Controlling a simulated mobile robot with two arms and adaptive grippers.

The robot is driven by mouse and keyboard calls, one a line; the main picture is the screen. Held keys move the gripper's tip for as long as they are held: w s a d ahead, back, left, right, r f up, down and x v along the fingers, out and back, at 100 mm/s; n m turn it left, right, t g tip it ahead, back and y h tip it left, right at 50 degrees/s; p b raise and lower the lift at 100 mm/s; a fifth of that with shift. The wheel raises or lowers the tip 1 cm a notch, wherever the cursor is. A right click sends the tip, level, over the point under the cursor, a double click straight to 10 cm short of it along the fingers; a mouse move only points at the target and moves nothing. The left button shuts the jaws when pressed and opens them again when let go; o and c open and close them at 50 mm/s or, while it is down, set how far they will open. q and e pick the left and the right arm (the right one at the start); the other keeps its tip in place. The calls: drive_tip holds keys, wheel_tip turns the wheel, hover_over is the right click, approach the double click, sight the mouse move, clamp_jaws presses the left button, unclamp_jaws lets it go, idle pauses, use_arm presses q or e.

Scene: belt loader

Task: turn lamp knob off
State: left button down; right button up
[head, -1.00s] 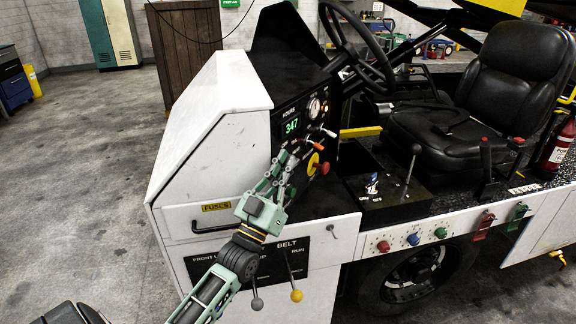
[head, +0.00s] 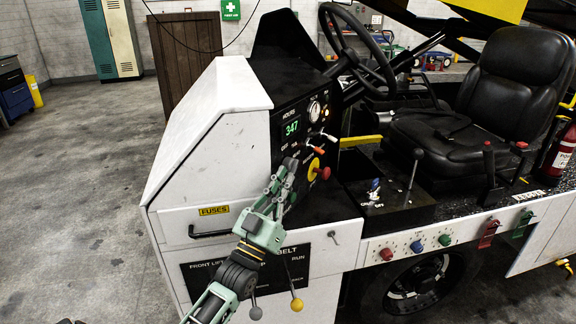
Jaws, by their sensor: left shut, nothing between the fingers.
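The black dashboard panel (head: 287,108) stands on the left side of the driver's place, with a green display (head: 291,128) reading 347. Below the display are an orange-tipped lever (head: 316,148), a white-tipped lever (head: 329,137), and a yellow disc (head: 314,166) with a red knob (head: 324,173). I cannot tell which control is the lamp knob; small labels are unreadable, and my gripper covers the panel's lower left. My left gripper (head: 289,165) is shut and empty, its tips in front of the panel, left of the yellow disc. Contact cannot be told. My right gripper is out of view.
A steering wheel (head: 357,50) and black seat (head: 515,90) are to the right. Belt levers with grey and yellow (head: 297,304) balls hang below the gripper. Red, blue and green knobs (head: 416,246) line the side. Open floor (head: 70,190) lies left.

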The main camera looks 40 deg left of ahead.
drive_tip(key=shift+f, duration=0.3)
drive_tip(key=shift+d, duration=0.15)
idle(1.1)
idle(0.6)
